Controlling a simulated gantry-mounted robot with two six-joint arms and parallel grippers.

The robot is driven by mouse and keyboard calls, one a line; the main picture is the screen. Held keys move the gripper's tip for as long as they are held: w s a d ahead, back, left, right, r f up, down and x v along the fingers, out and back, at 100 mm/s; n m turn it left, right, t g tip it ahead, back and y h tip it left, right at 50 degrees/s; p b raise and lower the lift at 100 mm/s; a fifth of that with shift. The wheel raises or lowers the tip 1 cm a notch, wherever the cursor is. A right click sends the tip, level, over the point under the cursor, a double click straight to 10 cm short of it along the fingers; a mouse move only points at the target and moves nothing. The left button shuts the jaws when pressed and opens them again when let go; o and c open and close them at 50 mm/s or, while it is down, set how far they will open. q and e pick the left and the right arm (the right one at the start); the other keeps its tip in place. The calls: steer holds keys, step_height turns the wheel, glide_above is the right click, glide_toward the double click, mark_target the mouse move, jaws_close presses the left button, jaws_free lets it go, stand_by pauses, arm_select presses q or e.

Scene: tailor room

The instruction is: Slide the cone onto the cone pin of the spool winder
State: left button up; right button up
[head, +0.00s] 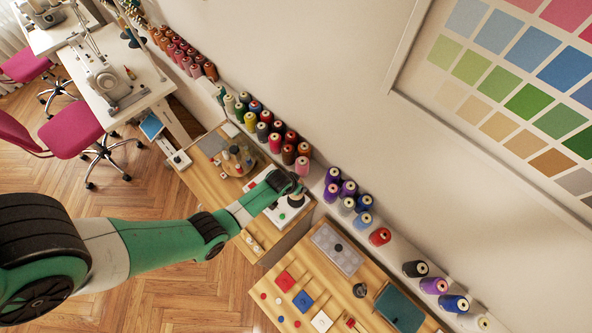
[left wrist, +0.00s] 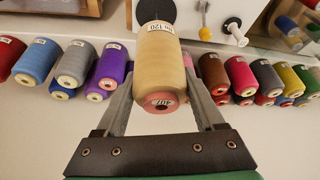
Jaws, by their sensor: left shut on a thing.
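My left gripper (left wrist: 160,75) is shut on a tan thread cone (left wrist: 157,55). In the head view my left gripper (head: 290,186) is over the white spool winder (head: 268,200) at the right end of the wooden table, and I cannot make out the held cone. In the wrist view the white winder base (left wrist: 192,12) and a black disc (left wrist: 156,9) show beyond the cone. The cone pin is not clearly visible. My right gripper is not in view.
A wall shelf holds rows of thread cones, including purple cones (head: 334,190) and a red cone (head: 380,236) close by. A second table with a grey tray (head: 337,248) is to the right, past a gap.

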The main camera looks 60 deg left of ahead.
arm_select(q)
steer(key=shift+f+b, duration=3.15)
steer(key=shift+f, duration=0.25)
steer(key=o, duration=1.5)
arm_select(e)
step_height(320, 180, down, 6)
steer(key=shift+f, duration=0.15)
arm_select(q)
steer(key=shift+r, duration=0.15)
